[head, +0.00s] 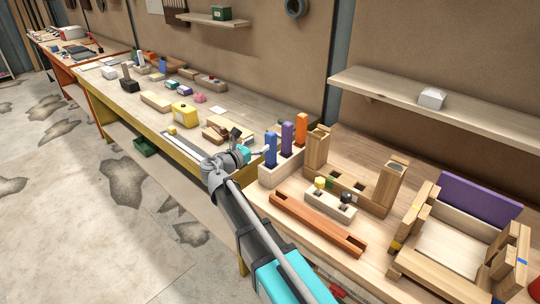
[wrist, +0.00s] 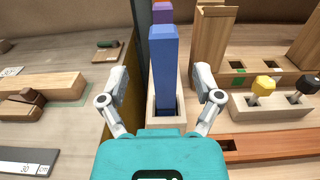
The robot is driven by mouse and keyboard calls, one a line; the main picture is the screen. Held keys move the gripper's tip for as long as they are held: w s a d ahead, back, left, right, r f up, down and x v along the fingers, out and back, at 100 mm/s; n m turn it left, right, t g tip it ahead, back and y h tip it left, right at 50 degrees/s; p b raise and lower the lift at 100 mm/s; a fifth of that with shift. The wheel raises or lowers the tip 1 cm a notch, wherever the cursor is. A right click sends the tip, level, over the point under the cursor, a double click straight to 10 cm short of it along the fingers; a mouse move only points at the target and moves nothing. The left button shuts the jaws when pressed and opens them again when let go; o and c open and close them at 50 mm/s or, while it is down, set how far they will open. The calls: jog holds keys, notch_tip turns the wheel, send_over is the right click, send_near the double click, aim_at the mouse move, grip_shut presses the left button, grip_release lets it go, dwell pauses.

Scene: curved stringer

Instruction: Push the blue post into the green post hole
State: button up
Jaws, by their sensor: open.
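The blue post (head: 271,148) stands upright in a pale wooden holder (head: 266,181), at the near end of a row with a purple and an orange post. In the wrist view the blue post (wrist: 163,65) rises between the spread fingers of my gripper (wrist: 162,85). My gripper (head: 243,150) is open, with one finger on each side of the post and a visible gap to it. A green-marked hole (wrist: 237,67) shows in the wooden stand to the right of the post. In the head view the green mark (head: 330,183) is small and partly hidden.
The purple post (head: 287,138) and orange post (head: 301,129) stand behind the blue one. A block with yellow and black knobs (head: 331,205) and a reddish wooden channel (head: 318,224) lie in front of the stand. A tall wooden upright (wrist: 209,45) stands close right of the holder.

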aim_at(268, 140)
jog(key=shift+w+d, duration=0.25)
jog(key=shift+w, duration=0.05)
jog(key=shift+x, duration=2.55)
jog(key=shift+s+d+f, duration=0.1)
jog(key=shift+d+f, duration=0.1)
grip_shut()
